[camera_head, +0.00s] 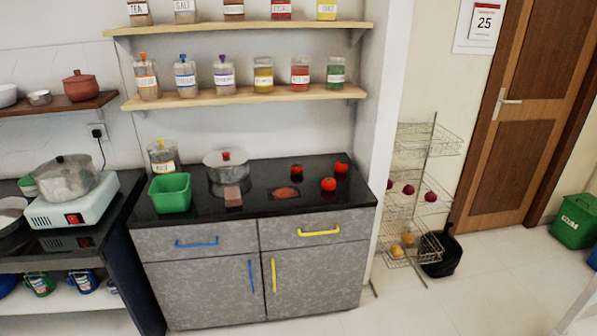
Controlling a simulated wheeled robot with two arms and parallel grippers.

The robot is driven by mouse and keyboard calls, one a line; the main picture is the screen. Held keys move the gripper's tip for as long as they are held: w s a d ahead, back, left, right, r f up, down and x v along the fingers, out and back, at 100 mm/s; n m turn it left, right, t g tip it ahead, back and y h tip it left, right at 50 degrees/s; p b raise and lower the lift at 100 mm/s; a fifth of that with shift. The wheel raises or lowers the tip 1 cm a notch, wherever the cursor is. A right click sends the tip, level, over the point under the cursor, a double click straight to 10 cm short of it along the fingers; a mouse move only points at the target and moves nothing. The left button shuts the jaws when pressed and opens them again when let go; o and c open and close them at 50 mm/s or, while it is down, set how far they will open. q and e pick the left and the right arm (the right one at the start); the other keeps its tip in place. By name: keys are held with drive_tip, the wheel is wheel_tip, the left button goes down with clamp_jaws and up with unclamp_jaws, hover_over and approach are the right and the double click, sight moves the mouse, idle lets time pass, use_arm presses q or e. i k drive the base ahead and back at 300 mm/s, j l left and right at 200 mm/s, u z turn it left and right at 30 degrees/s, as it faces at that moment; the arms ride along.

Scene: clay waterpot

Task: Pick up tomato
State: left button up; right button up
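Three red tomatoes lie apart on the right part of the black countertop (250,200). One tomato (296,171) is at the back left of the group. Another tomato (341,167) is at the back right. The third tomato (328,184) is nearer the front. Neither of my grippers shows in the head view.
A flat reddish item (286,193) lies left of the tomatoes. A brown block (233,196), a lidded pot (226,165) and a green bin (170,193) stand further left. A wire rack (420,140) stands right of the counter. Open floor lies in front.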

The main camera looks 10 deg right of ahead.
sight(296, 169)
drive_tip(key=i+j, duration=0.1)
drive_tip(key=i, duration=0.8)
